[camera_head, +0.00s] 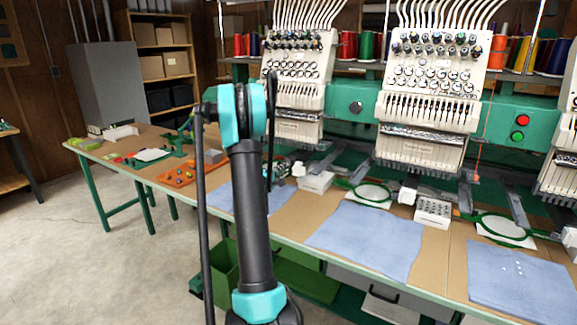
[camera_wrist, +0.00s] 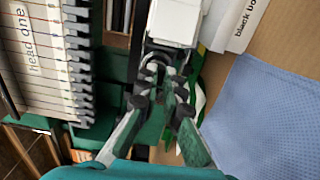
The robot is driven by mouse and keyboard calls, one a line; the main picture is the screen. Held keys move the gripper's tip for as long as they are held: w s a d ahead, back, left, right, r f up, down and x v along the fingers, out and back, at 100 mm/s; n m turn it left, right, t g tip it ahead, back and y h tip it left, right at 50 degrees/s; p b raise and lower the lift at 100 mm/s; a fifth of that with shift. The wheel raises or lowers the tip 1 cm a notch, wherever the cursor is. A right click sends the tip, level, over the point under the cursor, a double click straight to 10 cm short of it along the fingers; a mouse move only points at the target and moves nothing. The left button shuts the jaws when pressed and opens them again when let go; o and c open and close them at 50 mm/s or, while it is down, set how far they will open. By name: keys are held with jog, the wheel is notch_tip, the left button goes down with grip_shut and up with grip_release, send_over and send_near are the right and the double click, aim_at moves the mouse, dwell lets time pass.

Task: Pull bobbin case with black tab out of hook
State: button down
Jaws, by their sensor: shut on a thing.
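In the wrist view my gripper (camera_wrist: 161,78) reaches up the middle with its two dark-tipped fingers closed around a small grey metallic part. This part, the bobbin case (camera_wrist: 155,68), shows only as a curved rim between the fingertips. Its black tab cannot be made out among the dark fingertips. A white block (camera_wrist: 176,22), seemingly the hook housing, is just beyond the fingertips. Whether the case is still seated in the hook cannot be told. In the head view my arm hides most of the gripper and the case.
The panel labelled "head one" (camera_wrist: 42,50) is close on the left in the wrist view. Blue cloth (camera_wrist: 270,115) and a white label card (camera_wrist: 240,22) lie on the right. The head view shows embroidery heads (camera_head: 430,85), an orange tray (camera_head: 183,177) and green hoops (camera_head: 371,193).

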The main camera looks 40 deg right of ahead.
jog(key=shift+v, duration=0.9)
jog(key=a, duration=0.1)
jog(key=s+a+r, duration=0.1)
jog(key=a+r, duration=0.1)
jog(key=shift+s+a, duration=0.2)
jog(key=shift+a, duration=0.15)
